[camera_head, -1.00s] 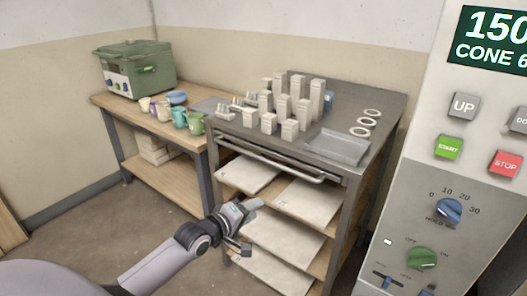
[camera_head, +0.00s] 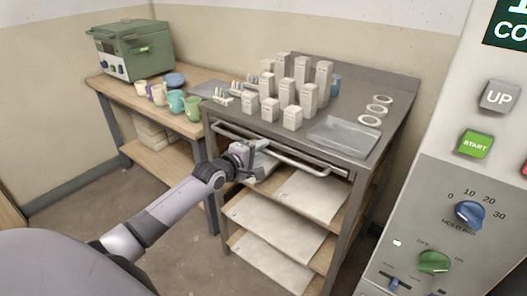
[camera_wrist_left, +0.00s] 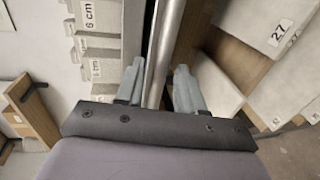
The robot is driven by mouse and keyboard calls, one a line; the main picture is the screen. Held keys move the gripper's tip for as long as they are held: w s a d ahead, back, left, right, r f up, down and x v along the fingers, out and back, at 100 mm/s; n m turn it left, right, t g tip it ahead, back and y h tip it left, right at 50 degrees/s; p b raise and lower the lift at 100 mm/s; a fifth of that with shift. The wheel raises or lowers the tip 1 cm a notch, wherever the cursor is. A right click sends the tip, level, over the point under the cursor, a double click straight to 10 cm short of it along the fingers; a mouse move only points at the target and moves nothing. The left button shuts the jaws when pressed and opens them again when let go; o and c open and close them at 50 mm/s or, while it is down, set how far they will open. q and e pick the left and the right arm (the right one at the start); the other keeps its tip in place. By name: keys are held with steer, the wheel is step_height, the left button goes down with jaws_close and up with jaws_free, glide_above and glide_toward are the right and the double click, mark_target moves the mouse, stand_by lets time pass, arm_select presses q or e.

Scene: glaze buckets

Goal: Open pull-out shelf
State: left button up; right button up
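The pull-out shelf's metal bar handle (camera_head: 300,164) runs along the front of the dark grey cart, just under its top. The shelf looks pushed in, with its front close to the frame. My left gripper (camera_head: 258,160) is at the left half of the handle. In the left wrist view its two fingers (camera_wrist_left: 160,88) are spread, one on each side of the handle bar (camera_wrist_left: 165,35), with gaps visible, so it is open and not clamped. My left gripper hides part of the handle in the head view. My right gripper is not in view.
White blocks (camera_head: 292,117), rings (camera_head: 375,110) and a clear tray (camera_head: 343,137) stand on the cart top (camera_head: 345,95). Pale boards (camera_head: 280,220) lie on lower shelves. A wooden table (camera_head: 130,98) with cups is left; a control panel (camera_head: 450,200) is right.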

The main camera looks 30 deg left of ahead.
arm_select(q)
steer(key=shift+x, duration=0.9)
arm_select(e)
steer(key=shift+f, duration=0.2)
arm_select(q)
steer(key=shift+c, duration=0.4)
jaws_close()
steer(key=shift+s, duration=0.1)
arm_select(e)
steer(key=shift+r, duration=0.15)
